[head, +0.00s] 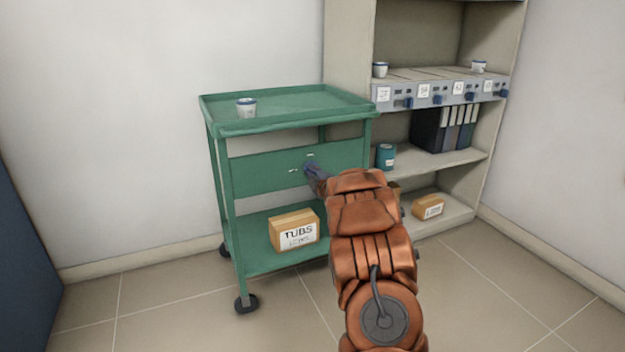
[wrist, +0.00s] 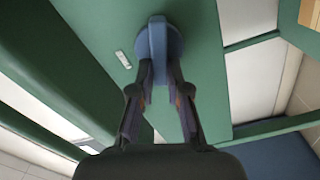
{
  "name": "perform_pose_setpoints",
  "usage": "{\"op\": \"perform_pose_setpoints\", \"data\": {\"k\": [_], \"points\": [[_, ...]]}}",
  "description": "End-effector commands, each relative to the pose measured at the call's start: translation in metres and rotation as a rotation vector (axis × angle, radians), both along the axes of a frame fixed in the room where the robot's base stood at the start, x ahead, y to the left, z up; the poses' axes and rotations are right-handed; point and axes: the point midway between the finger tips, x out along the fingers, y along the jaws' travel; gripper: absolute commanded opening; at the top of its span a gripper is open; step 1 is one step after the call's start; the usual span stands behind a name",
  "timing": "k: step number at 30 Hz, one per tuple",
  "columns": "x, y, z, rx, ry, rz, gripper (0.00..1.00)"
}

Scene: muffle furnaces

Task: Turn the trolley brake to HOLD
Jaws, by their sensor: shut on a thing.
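The green trolley (head: 250,180) stands against the wall in the head view, and its green panel also fills much of the wrist view (wrist: 205,50). The brake knob (wrist: 158,40) is blue with a round base and a raised bar, set on the panel. In the wrist view my gripper (wrist: 160,72) has its dark fingers closed on the knob's bar. A small white mark (wrist: 123,59) shows beside the knob. In the head view my arm and gripper (head: 316,180) reach the panel and largely hide the knob. The label wording is too small to read.
A white tub (head: 246,108) stands on the trolley's top tray. A box marked TUBS (head: 294,231) sits on its lower shelf. To the right, a shelf unit (head: 440,160) holds binders, a teal tin (head: 386,156) and small white tubs. Open floor lies in front.

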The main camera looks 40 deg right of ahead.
Motion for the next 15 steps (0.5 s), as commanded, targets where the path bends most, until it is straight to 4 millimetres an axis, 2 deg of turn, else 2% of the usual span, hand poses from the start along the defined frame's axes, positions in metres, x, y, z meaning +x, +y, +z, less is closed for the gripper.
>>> {"op": "perform_pose_setpoints", "data": {"k": [1, 15], "points": [[-0.0008, -0.0005, -0.0063, -0.039, 0.014, -0.001, 0.0], [0.0003, 0.0009, -0.0083, -0.309, 0.108, 0.001, 0.0]]}}
